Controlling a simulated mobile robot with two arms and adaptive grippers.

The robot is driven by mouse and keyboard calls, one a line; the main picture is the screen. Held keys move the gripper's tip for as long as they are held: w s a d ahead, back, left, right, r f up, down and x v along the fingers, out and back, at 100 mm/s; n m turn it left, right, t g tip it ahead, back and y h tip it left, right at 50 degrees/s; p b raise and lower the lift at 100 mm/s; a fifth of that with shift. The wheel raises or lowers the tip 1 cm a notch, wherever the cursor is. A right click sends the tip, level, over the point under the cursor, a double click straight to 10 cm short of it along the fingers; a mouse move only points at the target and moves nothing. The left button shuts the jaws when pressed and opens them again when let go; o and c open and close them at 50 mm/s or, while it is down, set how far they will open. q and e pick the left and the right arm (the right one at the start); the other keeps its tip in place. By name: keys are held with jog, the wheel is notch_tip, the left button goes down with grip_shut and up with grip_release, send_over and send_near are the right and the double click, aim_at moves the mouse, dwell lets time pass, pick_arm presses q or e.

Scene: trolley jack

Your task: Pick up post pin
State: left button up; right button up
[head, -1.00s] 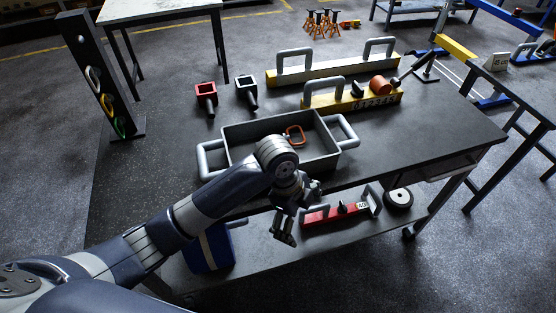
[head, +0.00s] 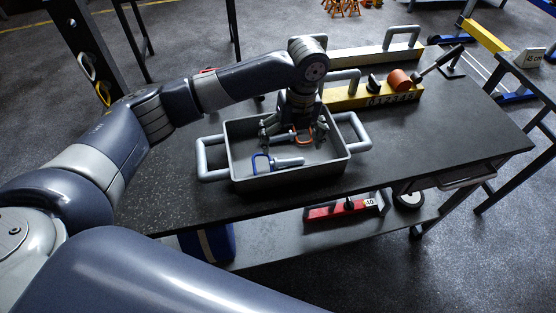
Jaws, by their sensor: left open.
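A grey open tray (head: 246,183) with a looped handle at each end stands on the dark workbench. In it, a pin-like piece with an orange loop handle (head: 304,141) lies towards the back. A grey pin with a blue loop handle (head: 262,163) lies nearer the front. I cannot tell which one is the post pin. My left gripper (head: 293,138) points down into the tray with its fingers spread, close to the orange-handled piece. The fingers partly hide that piece, and I cannot tell whether they touch it. My right gripper is not in view.
Behind the tray are yellow-and-grey bars with handles (head: 358,98) and an orange-red cylinder (head: 399,79). The bench right of the tray (head: 440,140) is clear.

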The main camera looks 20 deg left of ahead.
aim_at(287, 161)
pick_arm(q)
jog(key=shift+f, duration=0.45)
jog(key=shift+w+f, duration=0.1)
jog(key=shift+f, duration=0.2)
jog(key=f, duration=0.1)
jog(key=f+p, duration=0.1)
jog(key=f, duration=0.1)
jog(key=s+f, duration=0.1)
jog(key=shift+a+f+p, duration=0.15)
jog(key=shift+a+p, duration=0.1)
jog(key=shift+p, duration=0.1)
jog(key=shift+f, duration=0.2)
jog(key=shift+w, duration=0.15)
jog(key=shift+c, duration=1.3)
jog(key=c, duration=0.9)
jog(key=shift+c, duration=0.4)
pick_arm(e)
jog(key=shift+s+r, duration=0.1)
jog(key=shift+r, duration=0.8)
